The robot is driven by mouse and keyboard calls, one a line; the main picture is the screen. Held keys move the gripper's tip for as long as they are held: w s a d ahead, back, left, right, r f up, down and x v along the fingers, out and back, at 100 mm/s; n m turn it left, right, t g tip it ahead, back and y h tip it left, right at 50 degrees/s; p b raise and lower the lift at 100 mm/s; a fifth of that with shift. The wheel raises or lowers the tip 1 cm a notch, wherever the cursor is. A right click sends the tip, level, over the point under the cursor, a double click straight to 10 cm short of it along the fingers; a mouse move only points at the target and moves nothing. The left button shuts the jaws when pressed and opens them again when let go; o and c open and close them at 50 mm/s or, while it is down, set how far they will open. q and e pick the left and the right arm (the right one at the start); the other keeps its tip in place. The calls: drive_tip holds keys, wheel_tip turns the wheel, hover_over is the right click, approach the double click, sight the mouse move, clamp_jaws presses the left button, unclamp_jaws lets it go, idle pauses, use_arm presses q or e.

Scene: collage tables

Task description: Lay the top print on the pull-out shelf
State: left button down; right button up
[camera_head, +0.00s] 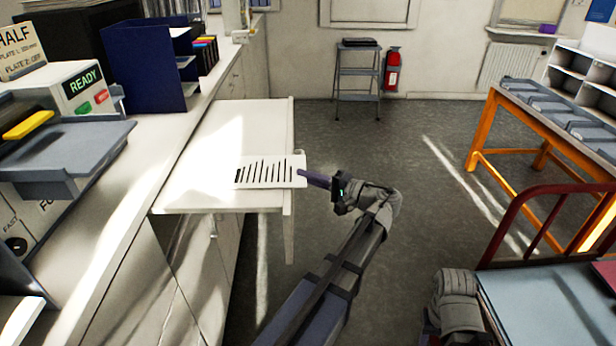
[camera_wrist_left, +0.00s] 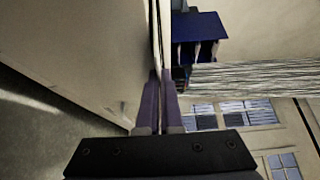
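A white print with black stripes (camera_head: 268,173) is level at the pull-out shelf (camera_head: 225,130), over its front part. Its right end reaches past the shelf's front edge. I cannot tell whether it touches the shelf or hovers just above. My left gripper (camera_head: 305,176) has its purple fingers at that right end. In the left wrist view, the left gripper's fingers (camera_wrist_left: 160,95) are close together on a thin pale sheet seen edge-on. For my right arm, only a grey link shows at the bottom right; its gripper is not visible.
A machine with a READY sign (camera_head: 84,86) and a grey tray (camera_head: 75,150) stand on the left counter, near a blue divider (camera_head: 145,65). A stepladder (camera_head: 358,80) is by the back wall. An orange-legged table (camera_head: 475,130) and red-railed cart (camera_head: 520,215) stand right. The floor between is clear.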

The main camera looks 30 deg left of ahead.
use_arm(q)
drive_tip(key=c, duration=1)
unclamp_jaws()
drive_tip(key=d, duration=0.7)
drive_tip(key=shift+d, duration=0.4)
